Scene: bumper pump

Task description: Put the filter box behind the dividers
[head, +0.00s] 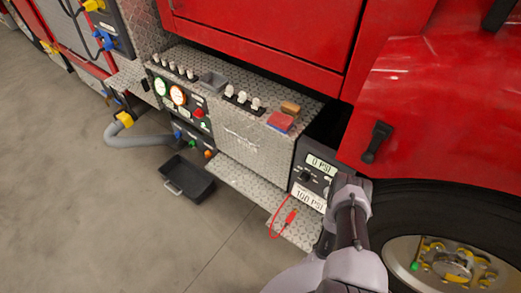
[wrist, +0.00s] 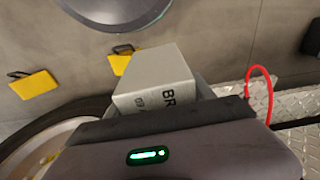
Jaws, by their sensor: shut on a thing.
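A grey box (wrist: 158,82) with dark letters starting "BR" shows in the wrist view; I take it to be the filter box. My gripper (wrist: 165,108) is shut on it, and the box sticks out past the dark gripper body, tilted in the picture. The rest of its label is hidden by the gripper. In the head view my arm is at the lower right, in front of the pressure unit and front wheel, and hides the gripper and box. I cannot make out the dividers in either view.
A pressure unit (head: 314,178) with a red cable (head: 284,222) stands on the lower step (head: 245,187). The tread-plate ledge (head: 215,92) above holds white knobs, a red block (head: 281,122) and a tan block (head: 290,108). A black tray (head: 188,178) lies on open floor.

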